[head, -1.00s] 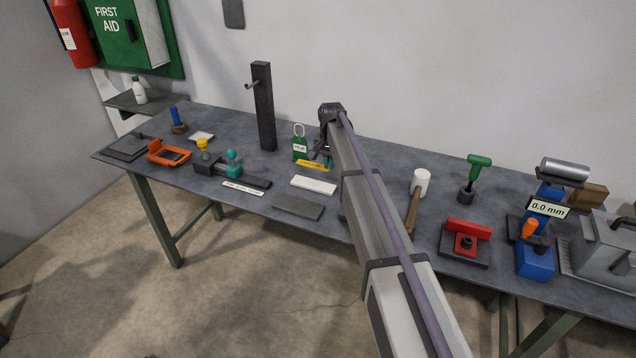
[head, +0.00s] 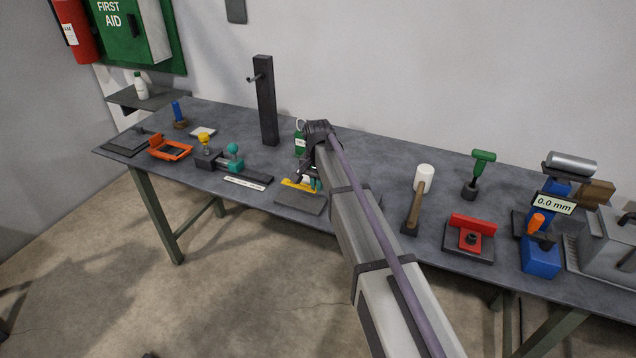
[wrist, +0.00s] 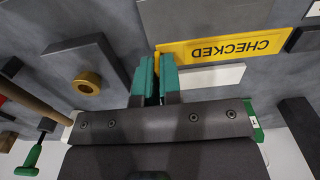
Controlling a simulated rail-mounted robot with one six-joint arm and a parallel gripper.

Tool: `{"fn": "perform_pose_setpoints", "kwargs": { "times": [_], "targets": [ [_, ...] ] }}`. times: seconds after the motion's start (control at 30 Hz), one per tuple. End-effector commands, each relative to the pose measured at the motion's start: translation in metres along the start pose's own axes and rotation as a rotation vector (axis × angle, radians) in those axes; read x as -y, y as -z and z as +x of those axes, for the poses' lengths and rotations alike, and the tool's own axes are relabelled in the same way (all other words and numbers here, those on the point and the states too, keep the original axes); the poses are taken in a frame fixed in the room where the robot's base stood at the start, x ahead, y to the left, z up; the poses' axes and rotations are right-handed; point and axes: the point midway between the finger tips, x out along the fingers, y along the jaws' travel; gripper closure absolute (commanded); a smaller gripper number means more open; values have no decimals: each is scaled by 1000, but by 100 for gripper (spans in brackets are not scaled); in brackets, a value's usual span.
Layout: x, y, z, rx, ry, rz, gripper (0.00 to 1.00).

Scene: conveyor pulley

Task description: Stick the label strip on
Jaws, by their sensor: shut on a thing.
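The yellow label strip (wrist: 222,49) is marked CHECKED and reads upside down in the wrist view. My gripper (wrist: 156,74) has teal fingers shut on one end of it, and the strip sticks out to the right. In the head view the strip (head: 298,186) is just behind or over the back edge of a flat grey plate (head: 300,204). The plate (wrist: 205,14) also shows at the top of the wrist view. I cannot tell whether strip and plate touch. My arm partly hides the gripper (head: 313,180) in the head view.
A white block (wrist: 212,76) lies close by the fingers. A white printed strip (head: 244,183) and a teal-knobbed tool (head: 233,158) lie left of the plate. A mallet (head: 418,200) and red fixture (head: 470,237) stand right. A dark post (head: 265,100) rises behind.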

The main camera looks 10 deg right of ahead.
Motion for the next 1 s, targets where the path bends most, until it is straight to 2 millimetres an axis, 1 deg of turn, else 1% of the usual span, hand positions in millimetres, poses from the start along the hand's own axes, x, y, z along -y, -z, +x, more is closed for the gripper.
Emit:
{"fn": "perform_pose_setpoints", "kwargs": {
  "times": [0.03, 0.1, 0.3, 0.43, 0.57, 1.0],
  "targets": [
    [0, 0, 10, 0, 0, 0, 100],
    [0, 0, 17, 0, 0, 0, 100],
    [0, 0, 38, 0, 0, 0, 100],
    [0, 0, 49, 0, 0, 0, 100],
    [0, 0, 52, 0, 0, 0, 100],
    [0, 0, 53, 0, 0, 0, 100]
  ]
}}
